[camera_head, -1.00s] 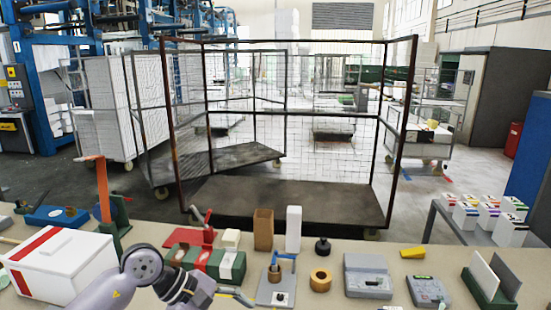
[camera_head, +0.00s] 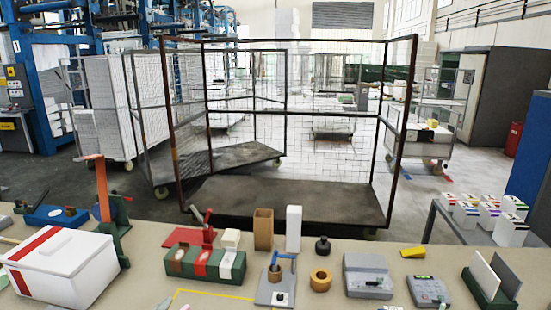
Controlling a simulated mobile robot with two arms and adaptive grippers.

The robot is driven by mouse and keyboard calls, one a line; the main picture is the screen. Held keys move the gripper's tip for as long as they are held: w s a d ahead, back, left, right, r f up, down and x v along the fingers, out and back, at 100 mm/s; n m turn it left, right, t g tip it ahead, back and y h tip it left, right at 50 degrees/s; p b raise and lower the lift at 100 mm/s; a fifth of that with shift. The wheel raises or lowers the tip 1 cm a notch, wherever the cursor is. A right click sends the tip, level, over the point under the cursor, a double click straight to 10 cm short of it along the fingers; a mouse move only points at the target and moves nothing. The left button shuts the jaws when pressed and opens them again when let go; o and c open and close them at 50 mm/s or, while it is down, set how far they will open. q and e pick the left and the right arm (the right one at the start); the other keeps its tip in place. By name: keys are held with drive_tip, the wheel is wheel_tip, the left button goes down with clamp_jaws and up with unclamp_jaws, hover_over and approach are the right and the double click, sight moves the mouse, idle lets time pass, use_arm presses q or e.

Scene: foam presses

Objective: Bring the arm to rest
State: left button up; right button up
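Neither of my arms nor grippers shows in the head view now. The task names no object other than the arm. The workbench (camera_head: 140,272) lies along the bottom of the view, with no arm over it.
The bench holds a white box with red stripes (camera_head: 75,278), a green block holder (camera_head: 190,262), a blue-handled device (camera_head: 278,285), a tape roll (camera_head: 320,280) and grey devices (camera_head: 367,277). A wire cage cart (camera_head: 290,205) stands behind.

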use_arm(q)
drive_tip(key=s+f+n+g, duration=0.4)
drive_tip(key=s+f+g, duration=0.2)
drive_tip(key=s+f, duration=0.45)
drive_tip(key=s+f+n+g, duration=0.5)
drive_tip(key=s+f+g, duration=0.15)
drive_tip(key=s, duration=0.75)
wheel_tip(320, 180, down, 30)
drive_tip(key=b, duration=0.5)
drive_tip(key=s+a+f+g+b, duration=0.1)
drive_tip(key=s+f+b, duration=0.1)
drive_tip(key=s+f, duration=0.6)
drive_tip(key=s+a+f+m+g+b, duration=0.1)
drive_tip(key=s+a+f+b, duration=0.1)
drive_tip(key=s+f, duration=0.7)
wheel_tip(320, 180, down, 6)
drive_tip(key=shift+s+a+r+h+b, duration=0.2)
drive_tip(key=shift+a+r+h+b, duration=0.1)
drive_tip(key=shift+b, duration=0.2)
